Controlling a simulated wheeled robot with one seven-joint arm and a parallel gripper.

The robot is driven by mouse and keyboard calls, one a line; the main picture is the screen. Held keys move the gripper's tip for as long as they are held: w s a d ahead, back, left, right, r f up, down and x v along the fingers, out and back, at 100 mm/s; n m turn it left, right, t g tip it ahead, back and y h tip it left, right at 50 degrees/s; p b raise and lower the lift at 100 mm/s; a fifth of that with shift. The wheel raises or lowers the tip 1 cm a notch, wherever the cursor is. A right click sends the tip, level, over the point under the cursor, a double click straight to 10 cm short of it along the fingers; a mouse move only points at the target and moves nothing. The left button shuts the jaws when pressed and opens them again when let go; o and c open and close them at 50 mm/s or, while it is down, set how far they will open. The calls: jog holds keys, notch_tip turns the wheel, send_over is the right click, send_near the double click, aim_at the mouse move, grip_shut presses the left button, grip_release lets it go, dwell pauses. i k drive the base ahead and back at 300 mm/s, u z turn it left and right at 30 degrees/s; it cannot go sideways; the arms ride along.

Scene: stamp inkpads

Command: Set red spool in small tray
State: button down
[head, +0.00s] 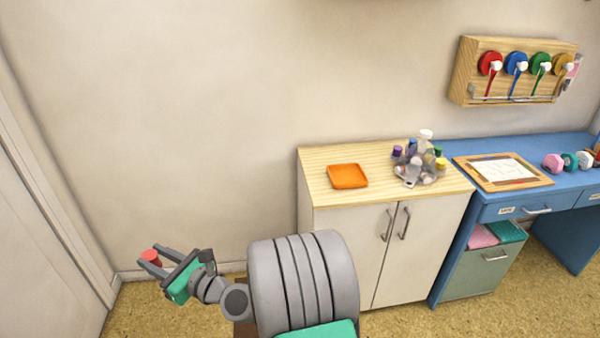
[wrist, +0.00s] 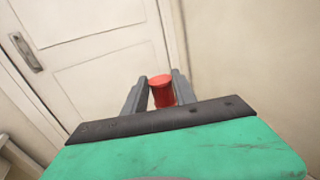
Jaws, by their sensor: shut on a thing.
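The red spool (head: 150,257) is held between the fingers of my gripper (head: 154,263), at the lower left of the head view. In the wrist view the red spool (wrist: 161,91) stands between the two grey fingertips of my gripper (wrist: 160,93), which is shut on it. The small tray (head: 348,176) is orange, square and shallow. It lies on the light wooden cabinet top, to the right of and above my gripper in the head view. The tray looks empty.
The white cabinet's wooden top (head: 322,160) also carries a cluster of bottles (head: 420,160) to the right of the tray. A blue desk (head: 545,195) with a framed paper (head: 502,170) adjoins it. A white door (wrist: 90,50) stands beyond my gripper.

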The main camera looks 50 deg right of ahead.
aim_at(346, 178)
jog(key=z, duration=0.1)
jog(key=i, duration=0.75)
jog(key=z, duration=0.9)
jog(key=i, duration=0.3)
jog(key=z, duration=0.35)
